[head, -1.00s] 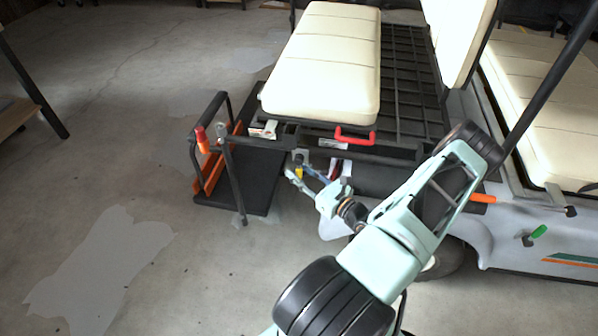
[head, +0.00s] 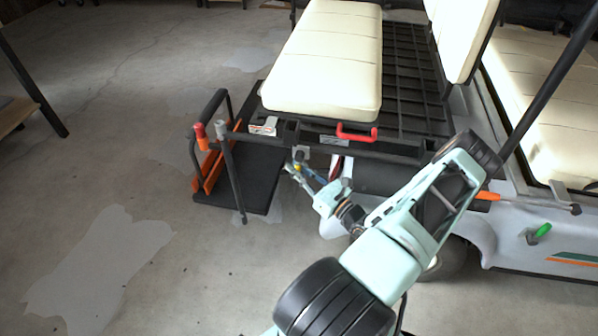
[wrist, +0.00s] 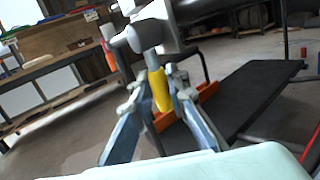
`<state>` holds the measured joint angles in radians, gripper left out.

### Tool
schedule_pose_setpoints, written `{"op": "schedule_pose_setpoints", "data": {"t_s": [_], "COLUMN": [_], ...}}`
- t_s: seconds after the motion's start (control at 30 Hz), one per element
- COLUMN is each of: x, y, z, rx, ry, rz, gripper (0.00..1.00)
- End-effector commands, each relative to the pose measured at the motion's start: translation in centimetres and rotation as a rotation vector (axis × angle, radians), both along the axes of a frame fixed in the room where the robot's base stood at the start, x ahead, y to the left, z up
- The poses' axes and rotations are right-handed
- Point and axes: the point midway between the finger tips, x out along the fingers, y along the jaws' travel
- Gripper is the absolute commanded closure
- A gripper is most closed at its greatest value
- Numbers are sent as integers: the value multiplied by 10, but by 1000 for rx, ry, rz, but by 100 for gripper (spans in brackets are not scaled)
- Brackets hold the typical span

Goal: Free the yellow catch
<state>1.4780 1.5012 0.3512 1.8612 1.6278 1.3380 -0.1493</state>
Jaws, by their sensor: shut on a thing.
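The yellow catch (wrist: 158,90) hangs below a grey metal fitting under the rear of the cart in the wrist view. In the head view only a small yellow bit (head: 298,169) shows beside my fingers. My gripper (wrist: 160,102) has one finger on each side of the catch, and its fingertips are closed on it. In the head view my gripper (head: 297,172) is at the cart's rear edge, below the cream seat. The fingers hide part of the catch there.
A black footplate (head: 243,178) with an orange bar (head: 214,160) and black rail lies left of my gripper. Open concrete floor lies to the left.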

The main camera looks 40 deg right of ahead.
Motion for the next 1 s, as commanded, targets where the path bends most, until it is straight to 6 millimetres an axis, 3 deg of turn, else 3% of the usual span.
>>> {"op": "schedule_pose_setpoints", "data": {"t_s": [0.23, 1.0], "x": [9, 25], "y": [8, 22], "z": [-5, 20], "rx": [141, 532], "ry": [-164, -621], "rz": [-1, 0], "gripper": [100, 100]}}
